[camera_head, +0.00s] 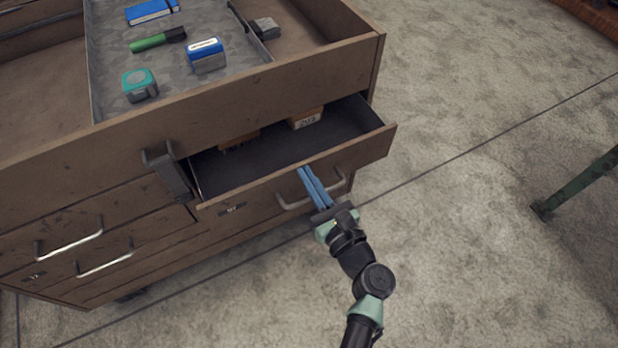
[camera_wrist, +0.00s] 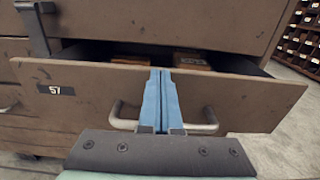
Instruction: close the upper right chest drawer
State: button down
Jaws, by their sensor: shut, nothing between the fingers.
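The upper right chest drawer (camera_head: 372,149) is open, pulled part way out of the brown chest (camera_head: 130,148). Its front with a metal bar handle (camera_head: 285,203) and a "57" label also shows in the wrist view (camera_wrist: 255,104). Small boxes (camera_head: 306,119) lie inside at the back. My gripper (camera_head: 306,172) is shut and empty, its blue fingers together at the drawer front by the handle. In the wrist view the fingers (camera_wrist: 160,72) overlap the front's top edge and the middle of the handle (camera_wrist: 205,127). I cannot tell whether they touch it.
On the chest top lie a tray (camera_head: 105,62), a blue box (camera_head: 206,54), a green marker (camera_head: 150,41) and a teal tape measure (camera_head: 139,84). Other drawers at the left look shut. A green metal leg (camera_head: 575,185) stands at the right. The floor between is clear.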

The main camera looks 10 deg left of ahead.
jog(key=b+x, duration=0.2)
jog(key=x, duration=0.6)
jog(key=shift+w+a, duration=0.2)
jog(key=shift+w, duration=0.05)
